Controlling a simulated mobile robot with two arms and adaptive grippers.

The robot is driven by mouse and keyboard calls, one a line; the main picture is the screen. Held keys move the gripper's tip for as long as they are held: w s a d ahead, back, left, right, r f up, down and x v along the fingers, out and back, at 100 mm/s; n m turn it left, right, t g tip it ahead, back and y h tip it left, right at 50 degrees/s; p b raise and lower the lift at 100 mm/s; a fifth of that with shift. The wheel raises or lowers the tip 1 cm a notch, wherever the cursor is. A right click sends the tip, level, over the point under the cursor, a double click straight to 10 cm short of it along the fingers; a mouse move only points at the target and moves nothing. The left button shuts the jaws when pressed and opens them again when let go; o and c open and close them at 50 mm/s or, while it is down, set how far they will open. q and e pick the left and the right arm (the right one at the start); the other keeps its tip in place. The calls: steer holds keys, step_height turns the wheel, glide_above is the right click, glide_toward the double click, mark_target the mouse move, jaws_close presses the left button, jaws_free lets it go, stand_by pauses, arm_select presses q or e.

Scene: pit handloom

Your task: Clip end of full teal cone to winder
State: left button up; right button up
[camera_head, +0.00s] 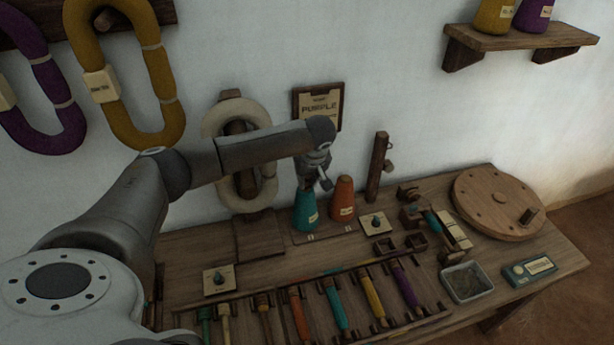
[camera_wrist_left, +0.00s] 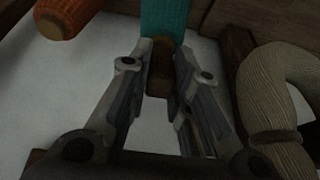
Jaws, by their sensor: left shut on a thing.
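The teal cone (camera_head: 305,211) stands upright on a small wooden board at the back of the bench, with a pale label on its side. My left gripper (camera_head: 313,184) is directly above it, pointing down, shut on its top. In the left wrist view the teal cone (camera_wrist_left: 164,18) shows at the top edge, and its brown tip (camera_wrist_left: 161,68) lies between the fingers. No separate yarn end can be made out. A wooden device with a teal piece (camera_head: 433,224), which looks like the winder, stands to the right on the bench. My right gripper is not in view.
An orange cone (camera_head: 343,199) stands close to the right of the teal one. A cream hank (camera_head: 228,118) hangs behind on the left. A wooden post (camera_head: 376,168) rises between cones and winder. A rack of coloured bobbins (camera_head: 335,305) lies in front; a round wooden disc (camera_head: 487,207) is at right.

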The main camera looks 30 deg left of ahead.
arm_select(q)
steer(key=shift+r+p, duration=1.7)
steer(key=shift+r, duration=0.85)
steer(key=shift+f, duration=0.1)
